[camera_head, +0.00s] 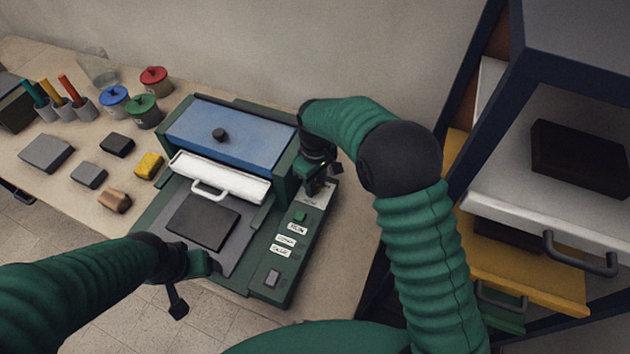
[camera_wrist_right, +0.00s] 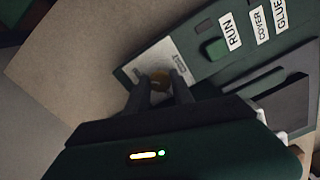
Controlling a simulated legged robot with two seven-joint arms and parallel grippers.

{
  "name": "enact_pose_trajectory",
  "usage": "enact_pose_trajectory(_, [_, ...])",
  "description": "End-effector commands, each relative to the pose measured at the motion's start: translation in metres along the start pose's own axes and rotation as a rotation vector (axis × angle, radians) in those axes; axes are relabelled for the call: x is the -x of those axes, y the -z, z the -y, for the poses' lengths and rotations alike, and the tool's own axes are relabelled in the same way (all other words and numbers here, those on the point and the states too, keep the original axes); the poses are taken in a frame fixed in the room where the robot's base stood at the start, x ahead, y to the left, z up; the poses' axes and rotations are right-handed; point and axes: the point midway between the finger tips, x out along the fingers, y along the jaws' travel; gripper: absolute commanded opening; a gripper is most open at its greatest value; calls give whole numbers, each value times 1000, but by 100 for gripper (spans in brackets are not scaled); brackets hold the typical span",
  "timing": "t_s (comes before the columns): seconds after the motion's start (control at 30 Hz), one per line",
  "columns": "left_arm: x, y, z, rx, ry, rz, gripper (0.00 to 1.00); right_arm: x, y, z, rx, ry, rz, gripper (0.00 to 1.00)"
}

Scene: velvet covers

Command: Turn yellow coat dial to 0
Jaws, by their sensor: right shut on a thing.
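The yellow coat dial (camera_wrist_right: 159,78) is a small round knob on a pale plate at the end of the machine's green control panel, beside a label that seems to read COAT. In the right wrist view my right gripper (camera_wrist_right: 160,88) has its two dark fingers around the dial, shut on it. In the head view my right gripper (camera_head: 312,188) reaches down to the panel's far end and hides the dial. The dial's setting and any numbers cannot be read. My left gripper (camera_head: 185,285) is at the machine's front left corner, apart from the dial; its jaw state is unclear.
The green machine (camera_head: 240,262) has a blue top (camera_head: 240,135), a white handled front and a dark block (camera_head: 203,221) on its bed. A green button (camera_head: 300,216) and labels RUN, COVER and GLUE line the panel. Blocks, jars and cups stand left; a drawer shelf (camera_head: 490,200) stands right.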

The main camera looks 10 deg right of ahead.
Motion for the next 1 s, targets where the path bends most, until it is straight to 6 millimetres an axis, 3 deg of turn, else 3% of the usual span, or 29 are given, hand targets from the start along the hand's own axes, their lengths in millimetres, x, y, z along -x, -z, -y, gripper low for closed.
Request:
enact_pose_trajectory(0.6, [31, 7, 0, 0, 0, 0, 75, 6, 2, -3, 564, -6, -6, 0])
enact_pose_trajectory(1.0, [41, 10, 0, 0, 0, 0, 75, 5, 3, -4, 805, -11, -6, 0])
